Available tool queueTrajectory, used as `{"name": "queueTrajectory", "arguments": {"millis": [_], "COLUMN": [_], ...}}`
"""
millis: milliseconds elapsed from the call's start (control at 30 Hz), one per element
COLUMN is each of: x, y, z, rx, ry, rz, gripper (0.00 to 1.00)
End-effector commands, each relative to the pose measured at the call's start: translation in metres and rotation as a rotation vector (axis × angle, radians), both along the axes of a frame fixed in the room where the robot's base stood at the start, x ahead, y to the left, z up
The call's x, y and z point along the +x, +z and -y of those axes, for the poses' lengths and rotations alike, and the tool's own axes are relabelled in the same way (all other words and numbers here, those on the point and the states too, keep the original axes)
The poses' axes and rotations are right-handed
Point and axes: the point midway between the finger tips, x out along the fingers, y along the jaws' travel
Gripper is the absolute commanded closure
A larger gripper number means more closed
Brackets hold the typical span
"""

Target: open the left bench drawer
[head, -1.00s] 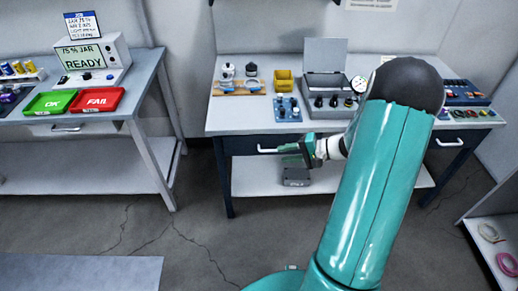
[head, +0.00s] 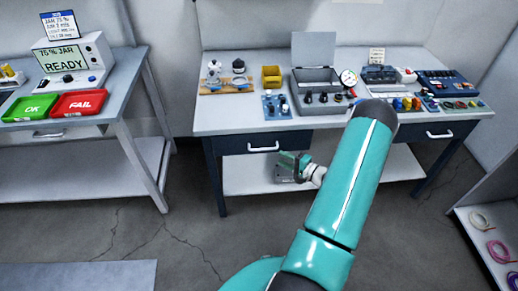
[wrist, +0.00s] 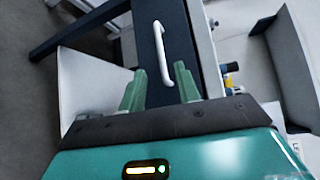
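The left bench drawer (head: 236,144) is a dark blue front under the left part of the white-topped bench, with a white bar handle (head: 263,149). It looks shut. In the wrist view the handle (wrist: 159,45) runs lengthwise ahead of my gripper, its near end close to the gap between the fingers. I cannot tell the exact distance to the handle.
A lower shelf (head: 240,178) lies beneath the drawer. A right drawer handle (head: 439,134) shows beyond my arm. The floor in front is clear.

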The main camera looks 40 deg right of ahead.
Motion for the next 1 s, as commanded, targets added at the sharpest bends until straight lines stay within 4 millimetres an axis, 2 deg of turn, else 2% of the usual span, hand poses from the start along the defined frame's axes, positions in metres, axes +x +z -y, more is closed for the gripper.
{"name": "queueTrajectory", "arguments": {"millis": [500,700,967,1000], "x": [0.099,0.117,0.118,0.118], "y": [-0.015,-0.017,-0.017,-0.017], "z": [-0.021,-0.024,-0.024,-0.024], "rx": [0.002,0.001,0.001,0.001], "ry": [0.006,0.005,0.005,0.005], "rz": [0.0,-0.002,-0.002,-0.002], "gripper": [0.68,0.68,0.68,0.71]}}
